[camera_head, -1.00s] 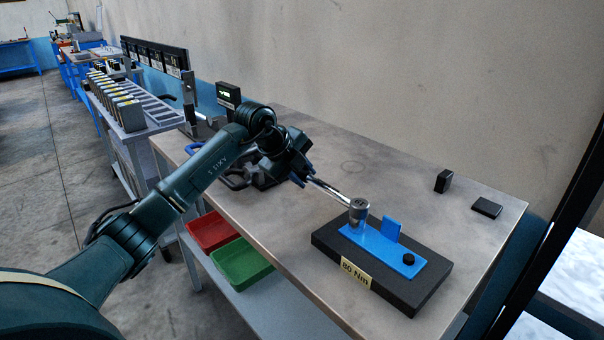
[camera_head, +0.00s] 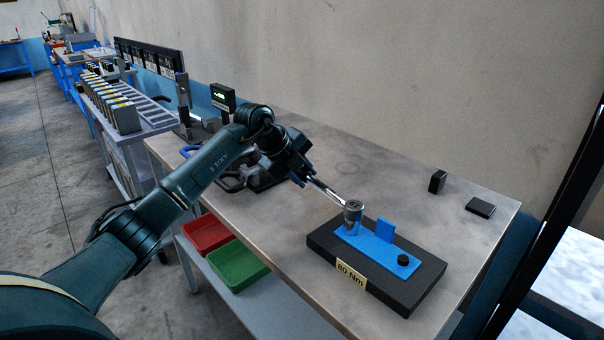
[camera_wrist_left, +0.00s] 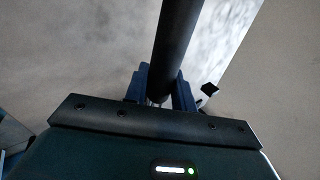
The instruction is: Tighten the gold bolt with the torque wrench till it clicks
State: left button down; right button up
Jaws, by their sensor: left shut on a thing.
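The torque wrench (camera_head: 327,191) is a bright metal bar with a round head (camera_head: 353,208). The head sits over the left end of a blue plate (camera_head: 380,245) on a black block (camera_head: 415,288) labelled "80 Nm". The gold bolt is not visible; the wrench head covers that spot. My left gripper (camera_head: 304,178) is shut on the wrench's handle, up and left of the head. In the left wrist view the dark handle (camera_wrist_left: 178,40) runs between the blue fingers of the gripper (camera_wrist_left: 160,95). My right gripper is not in view.
A blue upright tab (camera_head: 386,229) and a black knob (camera_head: 403,260) stand on the plate. Two small black blocks (camera_head: 437,182) (camera_head: 480,207) lie at the back right. A small display (camera_head: 223,98) stands behind my arm. Red (camera_head: 208,233) and green (camera_head: 238,264) bins sit below the bench.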

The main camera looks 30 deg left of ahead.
pick_arm(q)
jog(key=shift+w+d+r+m+h, duration=0.15)
jog(key=shift+w+d+m+h, duration=0.2)
jog(key=shift+w+m, duration=0.2)
jog(key=shift+w+d, duration=0.1)
jog(key=shift+w+d+m+g+p, duration=0.35)
jog(key=shift+w+m+p, duration=0.1)
jog(key=shift+w, duration=0.1)
dwell(0.5)
jog(key=shift+s+a+n+p, duration=0.45)
jog(key=shift+s+n+p, duration=0.05)
jog(key=shift+s+p, duration=0.15)
jog(key=shift+s+a+n+p, duration=0.3)
jog(key=shift+s+p, duration=0.1)
jog(key=shift+s, duration=0.05)
jog(key=shift+s+a+t, duration=0.1)
jog(key=shift+s+t, duration=0.1)
jog(key=shift+t, duration=0.25)
